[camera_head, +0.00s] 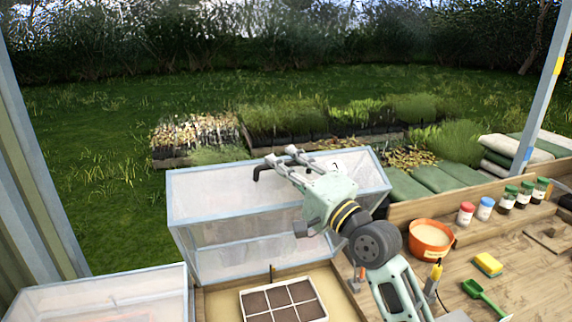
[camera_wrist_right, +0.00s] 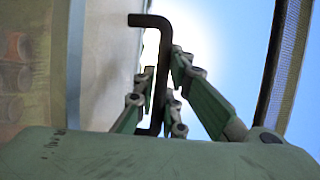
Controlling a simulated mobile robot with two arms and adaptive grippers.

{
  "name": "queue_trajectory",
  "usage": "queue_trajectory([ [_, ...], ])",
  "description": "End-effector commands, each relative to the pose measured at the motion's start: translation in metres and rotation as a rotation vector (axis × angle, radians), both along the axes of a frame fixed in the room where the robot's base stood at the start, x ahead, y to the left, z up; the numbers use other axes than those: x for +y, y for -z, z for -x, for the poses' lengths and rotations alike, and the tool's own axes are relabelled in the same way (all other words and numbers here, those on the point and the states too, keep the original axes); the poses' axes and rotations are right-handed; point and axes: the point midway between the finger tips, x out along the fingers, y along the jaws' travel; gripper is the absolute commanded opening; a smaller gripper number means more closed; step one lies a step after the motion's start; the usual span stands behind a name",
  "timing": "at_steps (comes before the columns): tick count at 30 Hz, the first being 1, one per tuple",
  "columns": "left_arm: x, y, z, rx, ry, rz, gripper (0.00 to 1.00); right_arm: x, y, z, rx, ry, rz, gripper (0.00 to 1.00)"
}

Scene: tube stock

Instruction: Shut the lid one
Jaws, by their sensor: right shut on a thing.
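A translucent lid with a pale grey-blue frame (camera_head: 206,205) stands raised in the middle of the head view, over a wooden bed of sand. A black bent handle (camera_head: 258,172) is at its top edge and shows large in the right wrist view (camera_wrist_right: 151,21). My right gripper (camera_head: 280,158) reaches over the lid and is shut on this handle, with the fingers on either side of it. A second translucent lid (camera_head: 100,296) lies low at the lower left. My left gripper is not in view.
A white seedling tray (camera_head: 243,303) sits in the sand below the raised lid. On the wooden bench at right are an orange pot (camera_head: 431,246), several jars, a yellow sponge (camera_head: 488,264) and a green scoop (camera_head: 485,297). A post (camera_head: 541,95) stands at right.

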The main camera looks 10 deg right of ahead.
Motion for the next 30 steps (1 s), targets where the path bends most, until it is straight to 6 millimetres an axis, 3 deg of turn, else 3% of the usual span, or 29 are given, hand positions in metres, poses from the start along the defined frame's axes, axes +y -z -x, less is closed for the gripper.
queue_trajectory([
  [18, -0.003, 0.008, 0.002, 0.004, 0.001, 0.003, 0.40, -0.001, 0.008, 0.006, -0.008, 0.002, 0.005, 0.00],
  [23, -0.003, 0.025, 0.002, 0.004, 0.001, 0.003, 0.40, -0.005, 0.020, 0.023, -0.043, 0.002, -0.001, 0.00],
  [30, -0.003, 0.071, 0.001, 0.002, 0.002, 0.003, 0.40, -0.014, 0.050, 0.069, -0.138, 0.001, -0.018, 0.00],
])
